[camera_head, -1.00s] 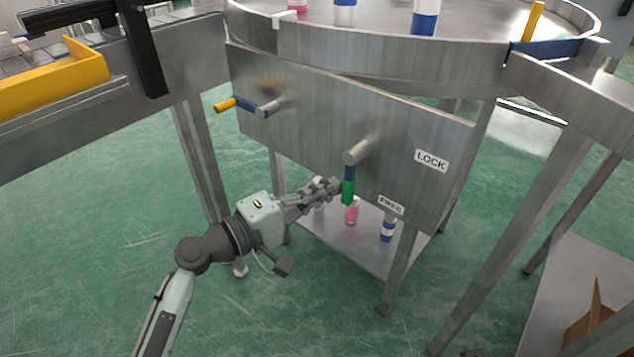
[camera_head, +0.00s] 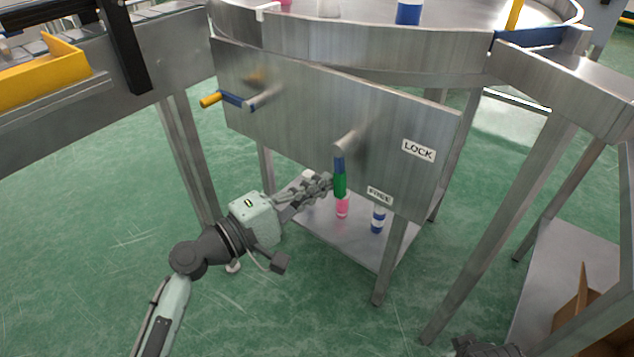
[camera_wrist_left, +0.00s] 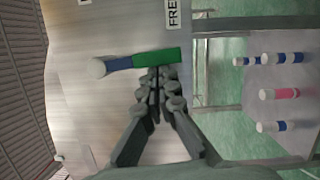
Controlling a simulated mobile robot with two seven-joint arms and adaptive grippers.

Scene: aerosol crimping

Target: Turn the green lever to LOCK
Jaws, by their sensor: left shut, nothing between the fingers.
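The green lever (camera_head: 340,183) hangs almost straight down from its metal pivot (camera_head: 345,142) on the steel panel, with a blue section above the green grip. Its lower end is near the FREE label (camera_head: 379,195); the LOCK label (camera_head: 418,151) is up to the right. My left gripper (camera_head: 328,184) is shut and empty, its fingertips just left of the green grip. In the left wrist view the fingertips (camera_wrist_left: 158,72) are right at the green grip (camera_wrist_left: 160,57); I cannot tell whether they touch. In the head view a dark part at the bottom right edge may be my right gripper, but this is unclear.
A yellow-handled lever (camera_head: 211,99) sticks out at the panel's left. A round steel table (camera_head: 380,45) is above the panel. Pink and blue-white cans (camera_head: 378,219) stand on the lower shelf (camera_head: 355,250). Table legs stand at the right.

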